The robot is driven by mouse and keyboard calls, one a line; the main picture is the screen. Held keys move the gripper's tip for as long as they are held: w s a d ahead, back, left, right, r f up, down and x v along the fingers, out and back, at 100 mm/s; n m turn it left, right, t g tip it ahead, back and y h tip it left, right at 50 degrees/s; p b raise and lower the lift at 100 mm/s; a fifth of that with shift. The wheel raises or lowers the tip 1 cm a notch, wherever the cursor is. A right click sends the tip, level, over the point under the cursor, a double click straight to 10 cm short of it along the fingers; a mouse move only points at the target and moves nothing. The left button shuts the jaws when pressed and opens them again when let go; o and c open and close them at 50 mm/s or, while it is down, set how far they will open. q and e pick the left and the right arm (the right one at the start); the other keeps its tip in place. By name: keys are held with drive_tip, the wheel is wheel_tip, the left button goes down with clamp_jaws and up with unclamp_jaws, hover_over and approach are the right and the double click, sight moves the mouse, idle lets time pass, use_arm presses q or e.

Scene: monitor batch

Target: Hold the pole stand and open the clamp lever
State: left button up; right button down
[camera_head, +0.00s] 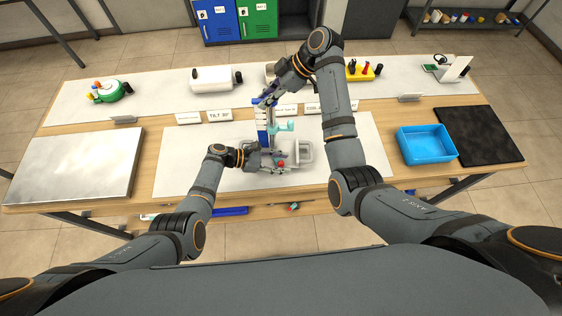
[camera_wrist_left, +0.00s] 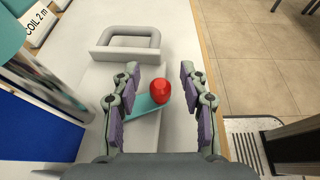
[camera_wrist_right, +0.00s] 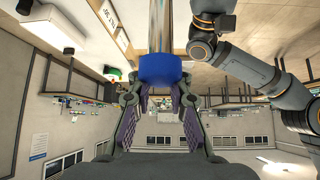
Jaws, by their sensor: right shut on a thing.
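The clamp lever (camera_wrist_left: 143,107) is teal with a red knob (camera_wrist_left: 160,91). My left gripper (camera_wrist_left: 159,72) is open, one finger on each side of the red knob, with a gap to both. In the head view, my left gripper (camera_head: 272,161) is low beside the stand.
A blue bin (camera_head: 427,144) and a black mat (camera_head: 480,135) lie farther right, a metal plate (camera_head: 75,165) far left. Labels (camera_head: 219,115) line the back of the white mat (camera_head: 350,150). The mat's left part is clear.

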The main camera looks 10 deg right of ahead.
use_arm(q)
clamp_jaws()
drive_tip(key=shift+w+d+n+t, duration=0.1)
drive_tip(key=shift+d+n+t, duration=0.15)
drive_tip(key=shift+n+t, duration=0.5)
drive_tip(key=shift+o, duration=0.4)
unclamp_jaws()
drive_tip(key=v, duration=1.2)
